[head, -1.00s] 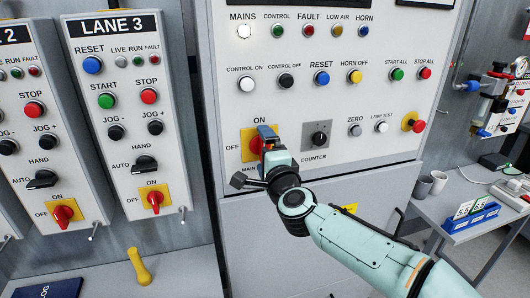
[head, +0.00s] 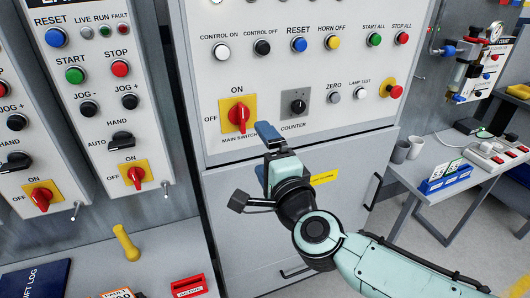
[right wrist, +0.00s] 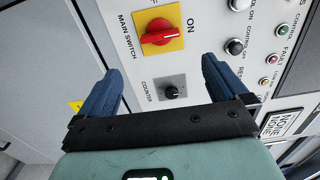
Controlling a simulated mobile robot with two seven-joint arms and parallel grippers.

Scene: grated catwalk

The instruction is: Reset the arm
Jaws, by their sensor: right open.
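My right gripper (head: 266,150) is open and empty, in front of the main panel just below and right of the main switch. In the right wrist view its two blue fingers (right wrist: 162,75) stand apart with nothing between them. The red main switch (head: 238,116) sits on a yellow plate, its handle upright towards ON; it also shows in the right wrist view (right wrist: 159,33), beyond and apart from the fingers. The black counter knob (head: 297,105) is right of it and shows between the fingers in the wrist view (right wrist: 172,92). My left gripper is out of view.
Lane panels (head: 95,85) with buttons and switches stand at left. A yellow-handled object (head: 126,243) and a red tray (head: 188,288) are on the ledge below.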

